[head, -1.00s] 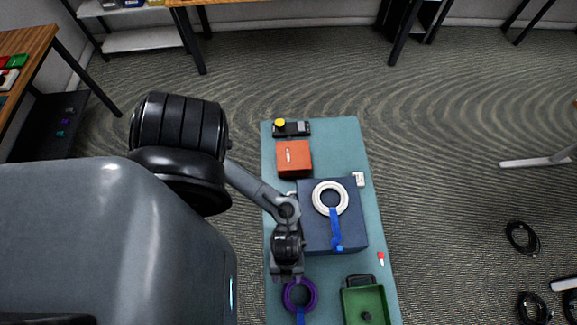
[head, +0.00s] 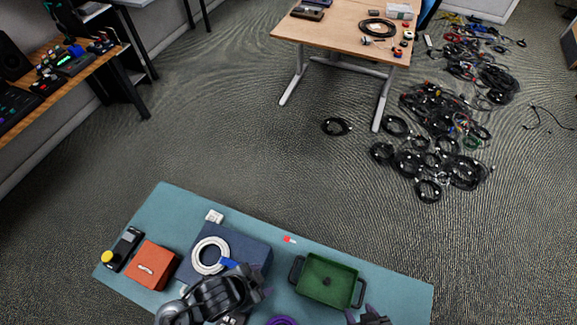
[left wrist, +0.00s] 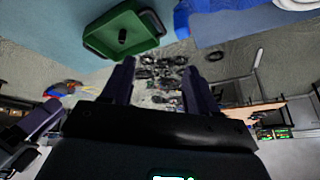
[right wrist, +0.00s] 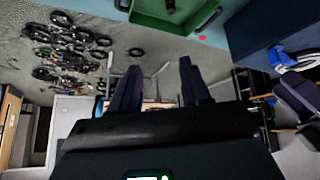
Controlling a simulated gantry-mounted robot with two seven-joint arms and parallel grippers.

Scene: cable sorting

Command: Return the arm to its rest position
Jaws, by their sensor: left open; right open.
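My left gripper (head: 262,288) is open and empty in the head view, in front of the dark blue box (head: 255,252). Its spread fingers show in the left wrist view (left wrist: 160,88), with nothing between them. My right gripper (head: 368,316) is at the bottom edge of the head view, below the green tray (head: 318,300), mostly cut off. In the right wrist view (right wrist: 158,90) its fingers are apart and empty. A white cable coil (head: 197,262) with a blue strap lies on the box.
The teal table (head: 170,205) also holds an orange box (head: 152,265), a black device (head: 124,248) with a yellow knob, a white adapter (head: 214,216) and a small red item (head: 289,239). A wooden desk (head: 340,32) and piled cables (head: 450,165) are beyond, across open floor.

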